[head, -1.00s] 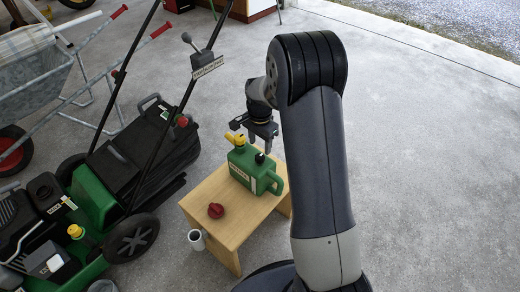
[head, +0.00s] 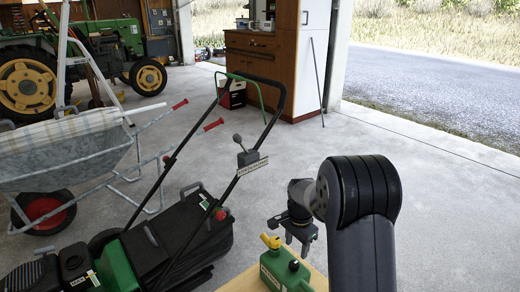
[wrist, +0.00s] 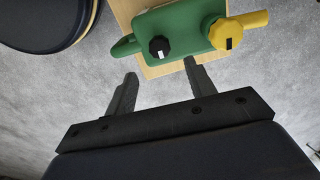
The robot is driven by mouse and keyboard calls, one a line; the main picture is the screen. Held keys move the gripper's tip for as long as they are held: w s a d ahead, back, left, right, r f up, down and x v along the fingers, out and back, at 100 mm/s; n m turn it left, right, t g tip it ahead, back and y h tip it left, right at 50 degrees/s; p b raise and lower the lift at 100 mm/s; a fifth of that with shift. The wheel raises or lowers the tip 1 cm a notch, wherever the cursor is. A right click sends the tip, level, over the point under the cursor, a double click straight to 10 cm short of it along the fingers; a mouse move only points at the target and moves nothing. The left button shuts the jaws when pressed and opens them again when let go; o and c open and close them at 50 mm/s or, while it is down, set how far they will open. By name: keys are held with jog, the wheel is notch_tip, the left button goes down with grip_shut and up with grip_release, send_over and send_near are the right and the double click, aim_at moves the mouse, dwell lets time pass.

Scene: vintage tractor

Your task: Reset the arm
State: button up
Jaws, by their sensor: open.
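My gripper (head: 296,240) is at the end of my arm, just above and behind a green fuel can in the head view. It also shows in the wrist view (wrist: 160,85), with its two dark fingers apart and nothing between them. The green can (head: 284,272) stands on a small wooden table (head: 240,286). In the wrist view the can (wrist: 178,32) has a black cap and a yellow spout, and lies beyond the fingertips, apart from them. The lower part of the can and most of the table are cut off in the head view.
A green and black lawn mower (head: 190,235) stands left of the table, its handle rising high. A grey wheelbarrow (head: 75,155) is farther left. A tractor (head: 60,75) and a wooden cabinet (head: 262,62) stand at the back. The concrete floor on the right is clear.

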aim_at(294, 264)
notch_tip(294, 264, down, 8)
jog(key=shift+f+b, duration=0.25)
jog(key=shift+b, duration=0.45)
jog(key=shift+r, duration=0.15)
jog(key=shift+n, duration=0.3)
